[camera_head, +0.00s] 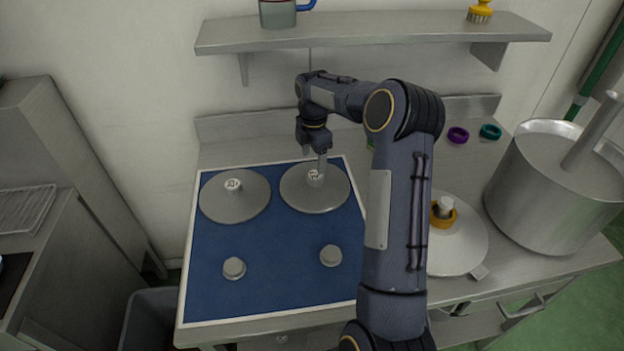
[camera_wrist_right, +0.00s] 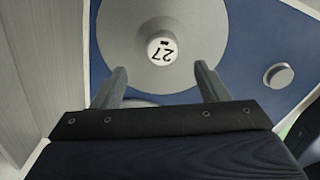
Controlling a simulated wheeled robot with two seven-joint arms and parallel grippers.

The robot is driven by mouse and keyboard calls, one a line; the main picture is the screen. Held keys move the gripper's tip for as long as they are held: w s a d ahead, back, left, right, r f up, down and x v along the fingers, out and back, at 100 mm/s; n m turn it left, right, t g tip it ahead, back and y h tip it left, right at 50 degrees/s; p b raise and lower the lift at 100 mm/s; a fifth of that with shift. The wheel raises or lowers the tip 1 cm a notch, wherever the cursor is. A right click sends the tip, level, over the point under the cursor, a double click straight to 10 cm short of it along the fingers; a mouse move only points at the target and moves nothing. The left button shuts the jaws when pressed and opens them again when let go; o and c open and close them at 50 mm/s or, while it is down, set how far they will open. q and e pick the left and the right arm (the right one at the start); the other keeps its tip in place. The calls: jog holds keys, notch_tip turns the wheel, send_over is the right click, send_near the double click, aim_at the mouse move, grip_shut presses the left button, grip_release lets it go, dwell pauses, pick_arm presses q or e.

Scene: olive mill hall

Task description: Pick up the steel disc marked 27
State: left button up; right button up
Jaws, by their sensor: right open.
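The steel disc marked 27 (camera_wrist_right: 185,20) lies flat on the blue mat (camera_head: 290,285) in the right wrist view, its number on the top of a raised central knob (camera_wrist_right: 162,48). In the head view it is the back right disc (camera_head: 315,200), with my right gripper (camera_head: 315,165) over its knob. In the wrist view my right gripper (camera_wrist_right: 160,85) is open, its two fingers apart on either side of the knob and nothing between them. A second steel disc (camera_head: 235,205) with a knob lies to its left. My left gripper is not in view.
Two small bare pegs (camera_head: 234,268) (camera_head: 331,256) stand on the mat's front half. Right of my arm are another disc with an orange ring (camera_head: 444,215), purple (camera_head: 458,135) and teal rings (camera_head: 490,131), and a large steel pot (camera_head: 555,190). A shelf (camera_head: 370,32) hangs above.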

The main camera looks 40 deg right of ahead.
aim_at(315, 174)
jog(key=f, duration=0.2)
jog(key=f+p, duration=0.1)
jog(key=f, duration=0.2)
jog(key=shift+s+d+f+p, duration=0.25)
jog(key=shift+f+p, duration=0.05)
jog(key=shift+f, duration=0.45)
jog(key=shift+c, duration=0.2)
jog(key=shift+r, duration=0.1)
jog(key=c, duration=1.3)
